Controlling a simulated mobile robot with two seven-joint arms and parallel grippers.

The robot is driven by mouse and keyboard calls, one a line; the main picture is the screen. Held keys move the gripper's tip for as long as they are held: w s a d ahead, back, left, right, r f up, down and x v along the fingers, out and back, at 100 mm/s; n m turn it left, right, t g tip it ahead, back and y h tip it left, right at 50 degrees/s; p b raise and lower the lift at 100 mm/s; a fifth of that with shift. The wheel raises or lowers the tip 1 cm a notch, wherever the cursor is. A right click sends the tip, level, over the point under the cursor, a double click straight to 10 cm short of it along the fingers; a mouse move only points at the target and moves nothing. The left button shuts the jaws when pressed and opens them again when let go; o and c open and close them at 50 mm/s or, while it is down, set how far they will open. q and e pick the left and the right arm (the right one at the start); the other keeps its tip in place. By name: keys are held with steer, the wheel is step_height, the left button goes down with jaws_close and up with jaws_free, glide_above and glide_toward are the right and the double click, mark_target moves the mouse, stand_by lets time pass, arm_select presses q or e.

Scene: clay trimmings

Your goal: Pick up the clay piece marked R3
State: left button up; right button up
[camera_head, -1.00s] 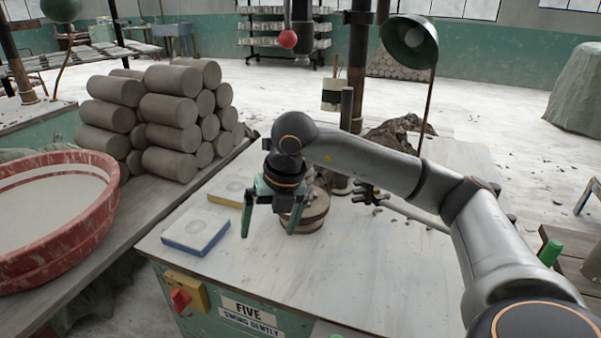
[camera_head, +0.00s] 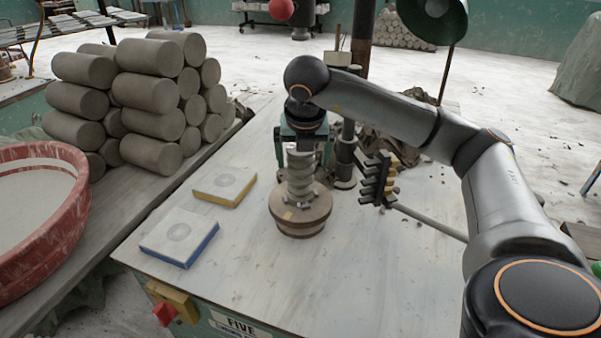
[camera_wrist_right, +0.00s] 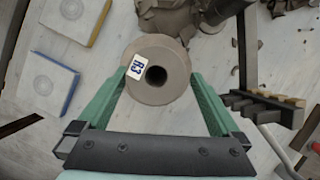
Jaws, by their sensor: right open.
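The clay piece marked R3 (camera_wrist_right: 135,90) shows in the right wrist view as a round grey-brown end with a dark central hole and a white-and-blue R3 label (camera_wrist_right: 140,68). In the head view it appears to be the ridged grey column (camera_head: 300,175) standing upright on a round wooden block (camera_head: 300,222); the label cannot be read there. My right gripper (camera_wrist_right: 158,95) is open, with its green fingers on either side of the piece. My left gripper is out of view.
Two pale pads, one yellow-edged (camera_head: 225,186) and one blue-edged (camera_head: 180,237), lie left of the block. A black toothed tool on a rod (camera_head: 376,184) is close on the right. Stacked clay cylinders (camera_head: 150,92) and a red basin (camera_head: 60,235) are further left. The tabletop front is clear.

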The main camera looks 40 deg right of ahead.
steer(key=x, duration=0.5)
steer(key=shift+w+a, duration=0.15)
steer(key=shift+w, duration=0.1)
steer(key=shift+r, duration=0.1)
jaws_close()
stand_by(0.4)
steer(key=shift+r, duration=0.1)
